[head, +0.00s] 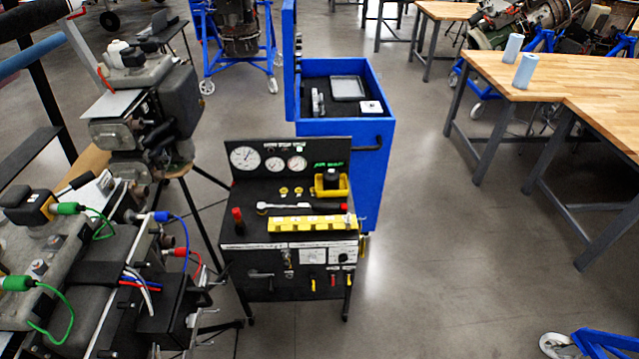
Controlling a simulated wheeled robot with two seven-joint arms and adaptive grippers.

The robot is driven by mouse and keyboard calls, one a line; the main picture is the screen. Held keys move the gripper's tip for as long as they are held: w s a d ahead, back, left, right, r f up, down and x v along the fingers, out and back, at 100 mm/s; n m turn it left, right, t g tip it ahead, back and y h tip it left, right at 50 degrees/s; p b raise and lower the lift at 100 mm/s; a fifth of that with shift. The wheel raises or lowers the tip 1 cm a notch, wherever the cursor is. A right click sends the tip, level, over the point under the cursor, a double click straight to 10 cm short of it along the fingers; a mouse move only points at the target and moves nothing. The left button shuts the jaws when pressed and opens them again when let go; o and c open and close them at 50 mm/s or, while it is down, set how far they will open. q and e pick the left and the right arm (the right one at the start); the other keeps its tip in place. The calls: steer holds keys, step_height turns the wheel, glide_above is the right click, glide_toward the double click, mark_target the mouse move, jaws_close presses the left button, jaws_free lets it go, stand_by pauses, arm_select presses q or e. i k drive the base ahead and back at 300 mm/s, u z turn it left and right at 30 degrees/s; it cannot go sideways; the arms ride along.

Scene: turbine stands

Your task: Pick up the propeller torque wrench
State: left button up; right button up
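A wrench with a silver shaft (290,206) lies across the black top of a small test stand (245,200) in the middle of the head view. Its rounded head is at the left and its dark handle runs right, towards a small red part. It looks like the torque wrench, but it is too small to read any marking. It lies just behind a yellow block strip (305,224). Neither of my grippers is in view, and nothing is seen touching the wrench.
A blue cabinet (376,150) with an open top stands behind the test stand. Engine parts with green and blue cables (70,265) crowd the left. Wooden tables (560,80) stand at the right, with two light-blue cylinders on one. The floor (440,260) right of the stand is clear.

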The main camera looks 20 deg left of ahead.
mark_target(261, 206)
steer(key=i, duration=1.75)
steer(key=u, duration=1.35)
